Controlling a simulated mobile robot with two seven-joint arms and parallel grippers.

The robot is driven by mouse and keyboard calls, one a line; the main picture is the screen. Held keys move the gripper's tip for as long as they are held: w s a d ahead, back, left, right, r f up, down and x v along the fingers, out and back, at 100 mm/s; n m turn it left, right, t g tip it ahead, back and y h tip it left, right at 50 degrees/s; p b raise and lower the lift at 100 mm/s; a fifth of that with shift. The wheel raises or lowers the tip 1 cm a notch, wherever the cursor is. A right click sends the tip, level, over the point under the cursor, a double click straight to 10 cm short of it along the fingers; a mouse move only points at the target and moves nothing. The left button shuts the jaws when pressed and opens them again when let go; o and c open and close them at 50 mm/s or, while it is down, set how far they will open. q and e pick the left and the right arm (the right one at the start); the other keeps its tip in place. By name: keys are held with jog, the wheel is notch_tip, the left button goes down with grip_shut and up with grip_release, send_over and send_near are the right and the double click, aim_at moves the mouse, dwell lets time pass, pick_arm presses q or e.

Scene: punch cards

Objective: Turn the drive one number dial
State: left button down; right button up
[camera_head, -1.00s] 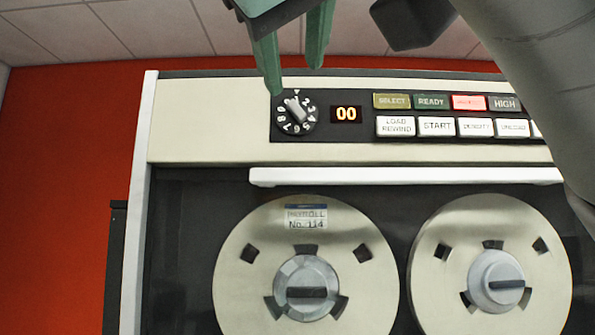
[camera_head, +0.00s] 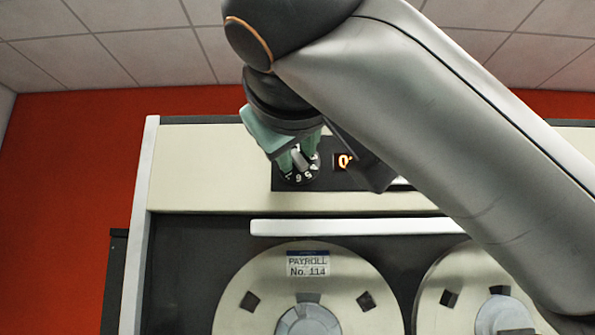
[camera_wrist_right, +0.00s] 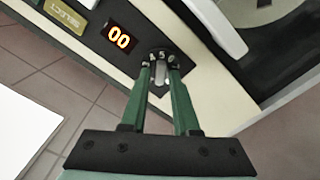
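The number dial (camera_head: 302,178) is a round black dial with white digits and a light grey bar knob, on the upper panel of the tape drive. My right gripper (camera_head: 299,154) reaches it from above, with its green fingers on either side of the knob and hiding part of the digits. In the right wrist view the fingers (camera_wrist_right: 160,72) are apart with the knob (camera_wrist_right: 161,80) between them; I see no firm contact. My left gripper is out of view.
A white ledge (camera_head: 350,227) runs below the panel, above the two tape reels (camera_head: 255,290). The left reel has a label (camera_head: 308,264) reading PAYROLL No. 114. My right arm hides most panel buttons; the SELECT button (camera_wrist_right: 66,22) shows in the wrist view.

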grip_shut()
jog(key=shift+m, duration=0.3)
jog(key=m+b, duration=0.2)
jog(key=shift+f+m, duration=0.1)
jog(key=shift+m, duration=0.2)
jog(key=shift+d+m+b, duration=0.1)
jog(key=shift+m+b, duration=0.4)
jog(key=shift+m, duration=1.3)
jog(key=shift+r, duration=0.2)
jog(key=shift+o, duration=1.5)
grip_release()
jog(key=shift+s, duration=0.1)
